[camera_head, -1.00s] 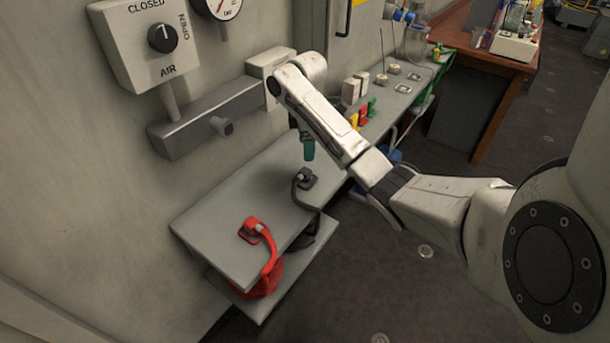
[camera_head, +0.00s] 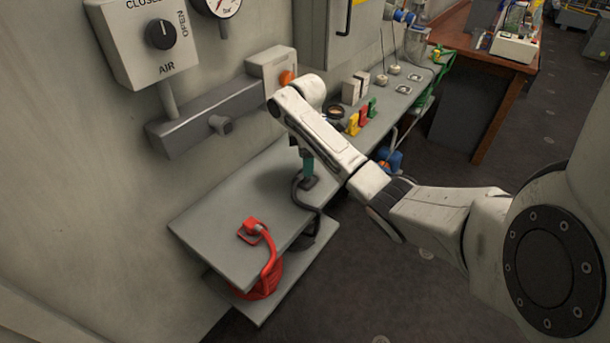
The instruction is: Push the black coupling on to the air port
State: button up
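The black coupling (camera_head: 308,183) sits on the grey bench near its front edge, with its black hose (camera_head: 296,203) curving down over that edge. My gripper (camera_head: 308,168) has teal fingers pointing down right at the coupling and covers most of it. I cannot tell whether the fingers are open or closed around it. A grey round stub (camera_head: 221,125), which looks like the air port, sticks out from the grey bar on the wall, below the AIR dial (camera_head: 160,34). It is bare and lies up and left of my gripper.
A red coupling (camera_head: 251,230) with a red hose sits on the bench (camera_head: 220,214) at the near left. An orange port (camera_head: 287,77) shows on a pale box at the bar's right end. Yellow, red and green pieces (camera_head: 363,116) stand farther along. The bench between the couplings is clear.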

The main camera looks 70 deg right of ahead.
notch_tip(320, 180, down, 5)
jog(key=shift+w+p, duration=0.15)
jog(key=shift+p, duration=0.35)
jog(key=c, duration=1.1)
jog(key=shift+r, duration=0.15)
jog(key=shift+w+r, duration=0.1)
jog(key=shift+r, duration=0.45)
jog(key=shift+s+a+r+p, duration=0.9)
jog(key=shift+s+a+r, duration=0.2)
jog(key=shift+s+r, duration=0.95)
jog(key=shift+s+a+r+p, duration=0.95)
jog(key=shift+s+a+r, duration=0.2)
jog(key=shift+s+r, duration=0.85)
jog(key=shift+s+a+r+p, duration=1)
jog(key=shift+s+r, duration=0.8)
jog(key=shift+s, duration=0.4)
